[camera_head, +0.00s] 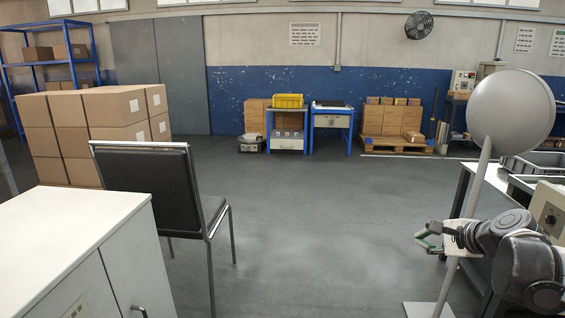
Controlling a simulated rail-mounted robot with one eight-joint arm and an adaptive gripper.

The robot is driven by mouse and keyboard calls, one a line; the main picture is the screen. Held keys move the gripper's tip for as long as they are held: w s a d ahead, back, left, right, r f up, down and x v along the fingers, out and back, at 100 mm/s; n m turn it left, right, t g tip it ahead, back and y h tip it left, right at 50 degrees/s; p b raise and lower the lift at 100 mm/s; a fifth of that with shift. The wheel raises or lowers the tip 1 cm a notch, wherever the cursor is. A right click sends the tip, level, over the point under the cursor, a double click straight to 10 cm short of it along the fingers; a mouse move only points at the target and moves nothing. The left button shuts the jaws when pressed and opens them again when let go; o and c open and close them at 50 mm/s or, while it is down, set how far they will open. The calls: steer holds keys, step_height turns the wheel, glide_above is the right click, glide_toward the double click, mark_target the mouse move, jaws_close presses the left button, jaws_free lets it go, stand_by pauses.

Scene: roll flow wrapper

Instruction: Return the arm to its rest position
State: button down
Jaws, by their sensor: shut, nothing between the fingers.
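My gripper (428,240) shows at the lower right of the head view, at the end of my dark grey arm (505,245). It points left, and its small fingers with green edges are shut with nothing between them. It is in front of or beside the thin light pole (465,225) of a round grey disc (512,108); I cannot tell how close it is to the pole. Part of my arm is cut off by the right edge.
A white cabinet (65,240) and black chair (150,180) stand at the left, before stacked cartons (105,115). A table (463,190) and machine box (548,210) are at the right. Workbenches (330,120) and a loaded pallet (395,145) line the back wall. The middle floor (310,220) is clear.

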steer(key=s+a+n+g+h, duration=0.2)
steer(key=s+a+n, duration=0.65)
steer(key=s, duration=0.35)
steer(key=s+a+n+g+h, duration=0.1)
steer(key=s+a+n, duration=0.75)
steer(key=s, duration=0.35)
step_height(320, 180, up, 15)
steer(key=p, duration=1.5)
steer(key=shift+w+d+n, duration=0.2)
steer(key=shift+d+n, duration=0.2)
steer(key=shift+d, duration=0.05)
